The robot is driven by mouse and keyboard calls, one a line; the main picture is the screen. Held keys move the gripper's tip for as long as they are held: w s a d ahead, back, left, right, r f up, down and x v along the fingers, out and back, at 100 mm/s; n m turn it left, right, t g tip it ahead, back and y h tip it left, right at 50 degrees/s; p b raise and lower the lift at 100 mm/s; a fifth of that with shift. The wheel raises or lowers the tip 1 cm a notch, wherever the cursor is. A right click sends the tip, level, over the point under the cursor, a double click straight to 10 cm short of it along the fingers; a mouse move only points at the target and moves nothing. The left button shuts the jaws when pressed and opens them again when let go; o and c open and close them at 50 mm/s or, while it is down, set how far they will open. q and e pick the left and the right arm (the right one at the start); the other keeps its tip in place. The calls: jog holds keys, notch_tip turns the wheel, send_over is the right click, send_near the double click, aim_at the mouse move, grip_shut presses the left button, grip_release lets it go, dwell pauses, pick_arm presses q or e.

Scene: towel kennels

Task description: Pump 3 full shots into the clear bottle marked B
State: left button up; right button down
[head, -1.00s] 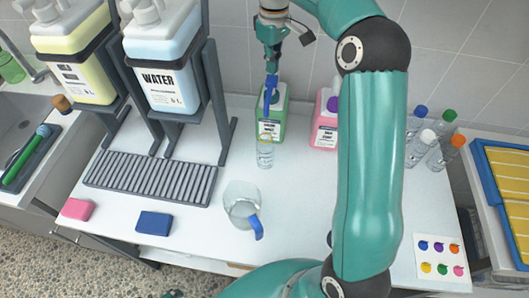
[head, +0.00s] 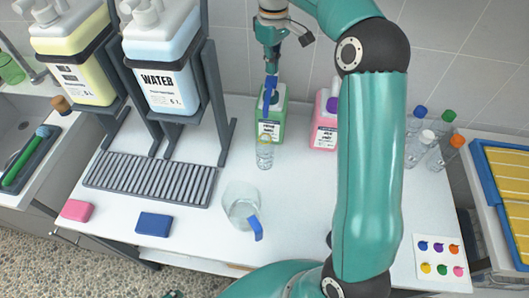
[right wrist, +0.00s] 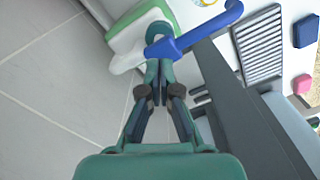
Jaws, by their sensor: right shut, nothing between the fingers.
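A green pump bottle (head: 272,126) with a white label and a blue pump head (head: 270,95) stands near the back of the table. The pump head also shows in the right wrist view (right wrist: 195,36). A small clear bottle (head: 265,155) with a yellow ring near its top stands in front, beneath the spout; I cannot read a letter on it. My right gripper (head: 271,70) is shut and empty, its fingertips at the top of the pump head; in the right wrist view the fingertips (right wrist: 157,66) look close to or touching it. My left gripper is not in view.
A pink bottle (head: 324,130) with a purple pump stands right of the green one. A clear jug (head: 238,206) with a blue handle stands in front. Water (head: 163,60) and yellow (head: 78,75) containers sit on racks at left. Several capped bottles stand at right.

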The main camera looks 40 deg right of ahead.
aim_at(272, 79)
jog(key=shift+f, duration=0.2)
jog(key=shift+f+b, duration=2.35)
jog(key=shift+f, duration=1.05)
jog(key=shift+s+f+b, duration=0.1)
jog(key=shift+f+b, duration=0.3)
jog(key=shift+f, duration=0.25)
jog(key=shift+r+p, duration=2.85)
jog(key=shift+p, duration=0.05)
jog(key=shift+r, duration=0.1)
jog(key=shift+r+p, duration=1)
jog(key=shift+p, duration=0.1)
jog(key=shift+f, duration=0.15)
